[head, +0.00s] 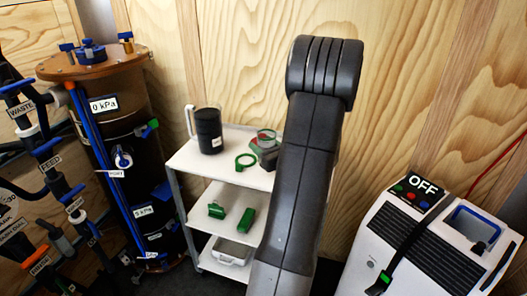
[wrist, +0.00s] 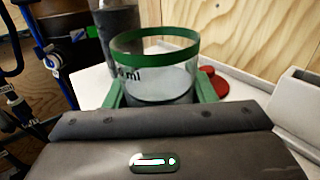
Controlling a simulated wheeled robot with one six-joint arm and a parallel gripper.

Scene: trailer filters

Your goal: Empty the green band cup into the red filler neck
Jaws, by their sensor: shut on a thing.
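The green band cup (wrist: 155,75) is clear, with a green band round its rim and dark volume marking on its side. It stands upright between the green fingers of my gripper (wrist: 160,92), which is shut on it. Its lower part looks grey; I cannot tell how much it holds. Round red pieces (wrist: 213,82) lie behind the cup in the wrist view. I cannot make out a red filler neck for certain.
A tall dark tank (head: 125,150) and labelled pipes stand left. A white machine (head: 385,225) marked OFF stands right.

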